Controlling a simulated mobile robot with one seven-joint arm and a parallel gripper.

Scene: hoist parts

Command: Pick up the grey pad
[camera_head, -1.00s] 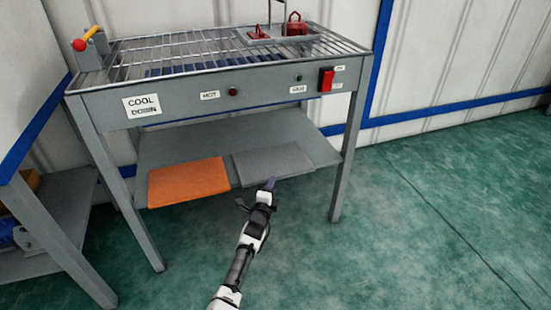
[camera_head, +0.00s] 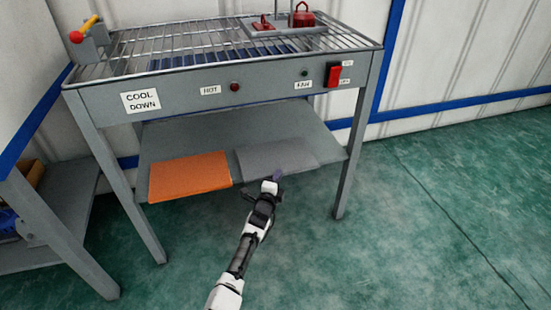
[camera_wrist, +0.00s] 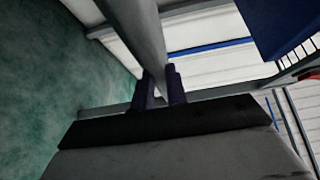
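The grey pad (camera_head: 272,156) lies flat on the lower shelf of the grey bench, right of the orange pad. My gripper (camera_head: 273,180) is at the front edge of the grey pad in the head view and overlaps that edge in the picture; I cannot tell whether it touches. In the wrist view my gripper's two purple fingers (camera_wrist: 162,88) stand apart with a gap between them. A grey edge-on strip runs up from that gap; I cannot tell whether it is shelf or pad.
The orange pad (camera_head: 189,177) lies to the left on the same shelf (camera_head: 215,128). The bench's wire-rack top (camera_head: 210,45) is above, with red parts (camera_head: 300,17) on it. A front leg (camera_head: 352,150) stands to the right. A second bench (camera_head: 50,235) is at left. Floor at right is clear.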

